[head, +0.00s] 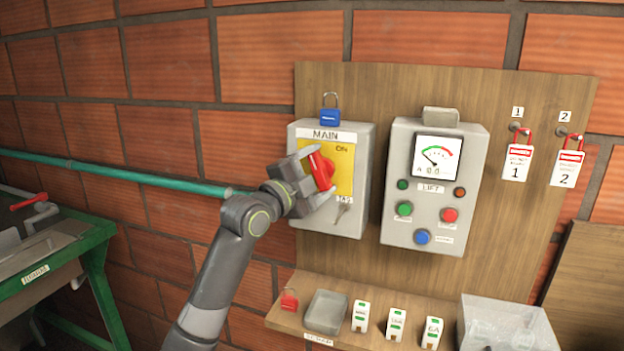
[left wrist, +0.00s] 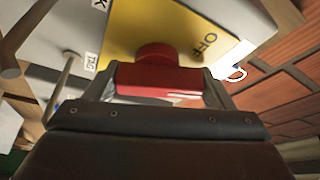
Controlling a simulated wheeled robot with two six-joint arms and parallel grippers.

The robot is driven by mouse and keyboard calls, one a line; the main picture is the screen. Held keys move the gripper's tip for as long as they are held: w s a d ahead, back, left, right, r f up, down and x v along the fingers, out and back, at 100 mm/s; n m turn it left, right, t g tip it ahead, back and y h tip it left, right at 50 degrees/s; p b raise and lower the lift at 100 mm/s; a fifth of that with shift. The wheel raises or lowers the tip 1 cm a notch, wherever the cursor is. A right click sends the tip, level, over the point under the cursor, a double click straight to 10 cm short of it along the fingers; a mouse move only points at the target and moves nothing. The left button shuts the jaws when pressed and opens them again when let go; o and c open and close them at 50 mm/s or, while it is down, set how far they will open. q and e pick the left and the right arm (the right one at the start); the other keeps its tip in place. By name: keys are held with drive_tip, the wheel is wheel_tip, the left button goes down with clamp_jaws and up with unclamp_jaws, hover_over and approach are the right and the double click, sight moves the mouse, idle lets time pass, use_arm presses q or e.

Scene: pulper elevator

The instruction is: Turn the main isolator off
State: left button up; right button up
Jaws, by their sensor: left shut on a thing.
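The main isolator is a grey box (head: 308,228) marked MAIN on the wooden board, with a yellow plate (head: 345,181). Its red handle (head: 322,170) slants from upper left to lower right in the head view. My left gripper (head: 315,174) is shut on the handle, one finger at each end. In the left wrist view the red handle (left wrist: 158,79) lies between the fingers, in front of its round red hub. An OFF label (left wrist: 210,45) shows there on the yellow plate. The gripper hides part of the plate in the head view. My right gripper is out of view.
A blue padlock (head: 330,117) stands on the box top. A key (head: 341,213) is at its lower front. The LIFT panel (head: 432,185) is close on the right. Two tags (head: 516,162) hang further right. A shelf (head: 290,318) below holds a red padlock and small items.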

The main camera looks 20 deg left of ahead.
use_arm(q)
drive_tip(key=n, duration=0.1)
drive_tip(key=n+t, duration=0.1)
drive_tip(key=n, duration=0.1)
drive_tip(key=shift+r+t, duration=0.25)
drive_tip(key=shift+t, duration=0.05)
drive_tip(key=shift+n+t+y, duration=0.3)
drive_tip(key=shift+n+y, duration=0.2)
drive_tip(key=shift+n, duration=0.7)
drive_tip(key=n+p, duration=0.1)
drive_tip(key=n+t+y, duration=0.1)
drive_tip(key=n, duration=0.1)
drive_tip(key=shift+r+n+p, duration=0.2)
drive_tip(key=shift+n+p, duration=0.1)
drive_tip(key=shift+p, duration=0.05)
drive_tip(key=n+t+y+p, duration=0.1)
drive_tip(key=n+y+p, duration=0.1)
drive_tip(key=n, duration=0.1)
drive_tip(key=shift+n, duration=0.4)
drive_tip(key=shift+f+n+y, duration=0.1)
drive_tip(key=shift+n+y, duration=0.5)
drive_tip(key=shift+n, duration=0.4)
drive_tip(key=shift+f+n+y+p, duration=0.1)
drive_tip(key=shift+n+y+p, duration=0.4)
drive_tip(key=shift+n, duration=0.8)
drive_tip(key=shift+n+y, duration=0.3)
drive_tip(key=shift+n, duration=0.1)
